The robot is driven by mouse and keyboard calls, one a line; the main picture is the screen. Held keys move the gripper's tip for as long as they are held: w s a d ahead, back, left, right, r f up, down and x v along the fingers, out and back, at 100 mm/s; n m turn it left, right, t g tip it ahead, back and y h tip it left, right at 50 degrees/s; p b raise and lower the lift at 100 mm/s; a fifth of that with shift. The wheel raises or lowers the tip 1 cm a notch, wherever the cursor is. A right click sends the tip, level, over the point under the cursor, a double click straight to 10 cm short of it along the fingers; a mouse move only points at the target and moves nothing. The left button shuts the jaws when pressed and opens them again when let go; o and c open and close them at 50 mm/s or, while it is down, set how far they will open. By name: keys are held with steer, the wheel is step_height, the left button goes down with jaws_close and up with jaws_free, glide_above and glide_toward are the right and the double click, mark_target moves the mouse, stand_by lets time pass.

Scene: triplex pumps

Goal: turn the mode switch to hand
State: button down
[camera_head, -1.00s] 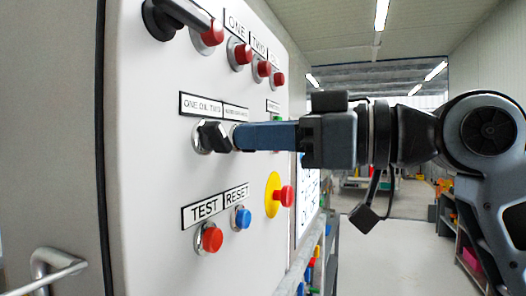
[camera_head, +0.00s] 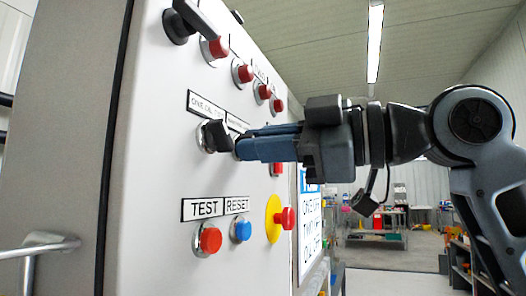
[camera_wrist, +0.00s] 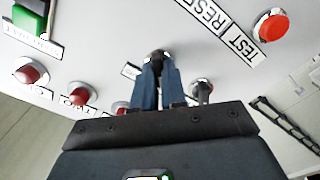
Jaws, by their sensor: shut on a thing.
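The grey-white control panel (camera_head: 150,160) carries two black selector switches side by side.
Below are a red TEST button (camera_head: 209,240), a blue RESET button (camera_head: 241,229) and a red stop button on a yellow disc (camera_head: 287,217). Red lamps (camera_head: 243,71) run above. A black handle (camera_head: 184,19) juts out at upper left. Open floor lies to the right.

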stand_by(0.4)
steer(key=c, duration=1.2)
jaws_free()
steer(key=shift+b+v, duration=0.45)
steer(key=shift+v, duration=3.4)
